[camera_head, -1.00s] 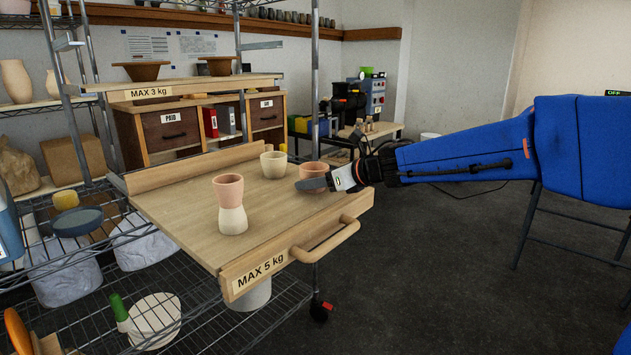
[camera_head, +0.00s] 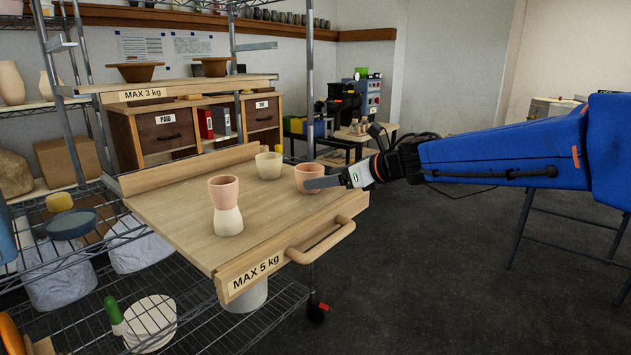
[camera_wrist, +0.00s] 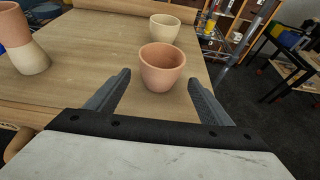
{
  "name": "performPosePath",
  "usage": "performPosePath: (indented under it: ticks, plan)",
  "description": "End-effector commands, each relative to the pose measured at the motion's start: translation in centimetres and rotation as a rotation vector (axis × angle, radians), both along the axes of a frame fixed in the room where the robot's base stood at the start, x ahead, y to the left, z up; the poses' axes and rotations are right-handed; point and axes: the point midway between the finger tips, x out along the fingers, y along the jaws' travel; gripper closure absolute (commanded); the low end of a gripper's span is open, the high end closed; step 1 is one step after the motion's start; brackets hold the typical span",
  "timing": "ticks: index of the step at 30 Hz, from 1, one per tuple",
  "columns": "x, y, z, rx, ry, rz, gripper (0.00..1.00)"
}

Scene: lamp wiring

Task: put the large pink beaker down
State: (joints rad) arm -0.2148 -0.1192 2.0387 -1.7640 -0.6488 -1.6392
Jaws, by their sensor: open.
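A pink beaker (camera_head: 308,177) stands upright on the wooden shelf board (camera_head: 190,215), near its right side. It also shows in the wrist view (camera_wrist: 162,68), empty and resting on the board. My gripper (camera_head: 318,183) is open at this beaker. In the wrist view the two fingertips (camera_wrist: 160,77) lie left and right of it with clear gaps, and it sits around and just ahead of the tips. Another pink beaker (camera_head: 223,189) stands on an upside-down cream beaker (camera_head: 228,221) to the left. I cannot tell by size alone which pink one is larger.
A cream beaker (camera_head: 268,166) stands behind the near pink one. The board has a front lip marked MAX 5 kg with a wooden handle (camera_head: 320,240). A raised back strip (camera_head: 190,168) bounds it. The board's middle is clear.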

Motion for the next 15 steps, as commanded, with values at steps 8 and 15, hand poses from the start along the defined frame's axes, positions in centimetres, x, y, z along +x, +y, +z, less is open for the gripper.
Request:
performPosePath:
  ticks: [8, 15]
  plan:
    - [-2.5, -3.4, 1.7, 0.001, -0.001, -0.003, 0.26]
    - [-3.3, -4.3, 2.2, 0.001, 0.001, 0.000, 0.26]
